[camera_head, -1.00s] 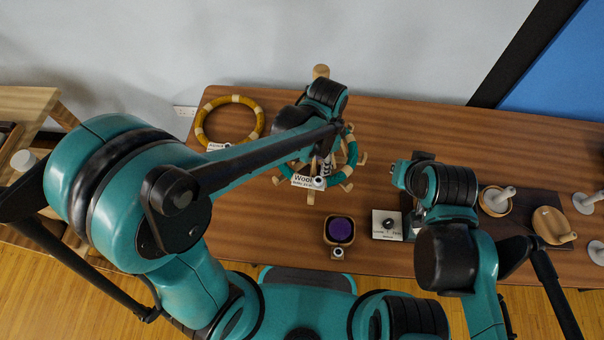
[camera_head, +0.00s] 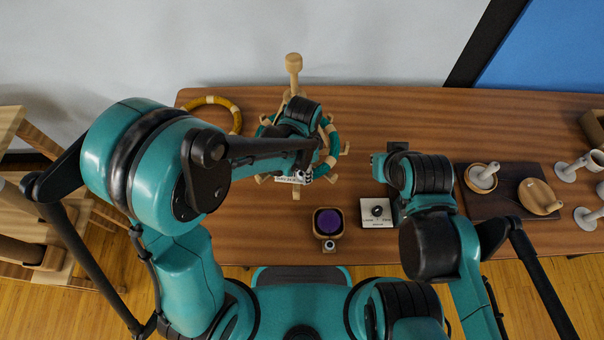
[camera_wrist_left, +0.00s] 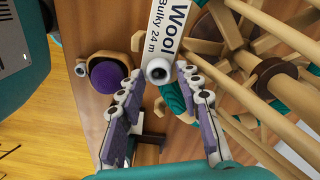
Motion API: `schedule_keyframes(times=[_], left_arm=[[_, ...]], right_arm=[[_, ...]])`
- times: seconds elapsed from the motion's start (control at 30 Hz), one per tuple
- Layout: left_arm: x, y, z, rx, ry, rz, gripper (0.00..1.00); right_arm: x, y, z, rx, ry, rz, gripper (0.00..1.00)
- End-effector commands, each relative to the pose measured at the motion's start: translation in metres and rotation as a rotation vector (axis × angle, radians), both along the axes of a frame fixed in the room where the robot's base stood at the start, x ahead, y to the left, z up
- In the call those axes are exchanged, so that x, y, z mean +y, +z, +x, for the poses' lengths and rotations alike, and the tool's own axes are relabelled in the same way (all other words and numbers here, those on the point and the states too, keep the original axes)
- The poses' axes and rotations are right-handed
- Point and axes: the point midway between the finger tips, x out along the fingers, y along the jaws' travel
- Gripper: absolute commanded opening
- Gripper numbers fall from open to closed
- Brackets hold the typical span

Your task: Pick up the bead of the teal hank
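The teal hank (camera_head: 334,147) is wound around a wooden swift on the table. A white label (camera_head: 289,178) reading "Wool" and "Bulky 24 m" hangs at its near side; it also shows in the left wrist view (camera_wrist_left: 172,30). The bead (camera_wrist_left: 157,69), white with a dark centre, sits at the label's lower end. My left gripper (camera_wrist_left: 160,84) is open, with the bead between or just beyond its fingertips; I cannot tell whether they touch. In the head view the left wrist hides part of the hank. My right gripper (camera_head: 379,167) is over the table to the right; its fingers are unclear.
A mustard ring hank (camera_head: 237,117) lies at the back left. A wooden bowl with purple contents (camera_head: 328,222) and a white card (camera_head: 378,213) are near the front edge. A dark mat (camera_head: 507,206) with wooden dishes is at right. The swift's pegs stick out around the hank.

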Motion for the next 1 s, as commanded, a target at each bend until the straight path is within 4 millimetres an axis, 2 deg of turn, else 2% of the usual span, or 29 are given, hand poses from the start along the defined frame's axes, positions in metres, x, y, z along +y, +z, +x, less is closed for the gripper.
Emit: schedule_keyframes(times=[0.03,0.1,0.57,0.67,0.83,1.0], left_arm=[[0.0,0.0,0.0,0.0,0.0,0.0,0.24],[0.0,0.0,0.0,0.0,0.0,0.0,0.15],[0.0,0.006,0.0,0.0,0.0,0.0,0.15],[0.0,0.016,0.0,0.0,0.0,0.0,0.15],[0.0,0.048,0.0,0.0,0.0,0.0,0.15],[-0.035,0.068,-0.023,0.0,-0.006,0.0,0.15]], right_arm=[[0.0,0.0,0.0,0.0,0.0,0.0,0.0],[0.0,0.0,0.0,0.0,0.0,0.0,0.0],[0.0,0.002,0.0,0.0,0.0,0.0,0.0],[0.0,0.007,0.0,0.0,0.0,0.0,0.0],[0.0,0.019,0.0,0.0,0.0,0.0,0.0],[0.0,0.027,0.0,0.0,0.0,0.0,0.0]])
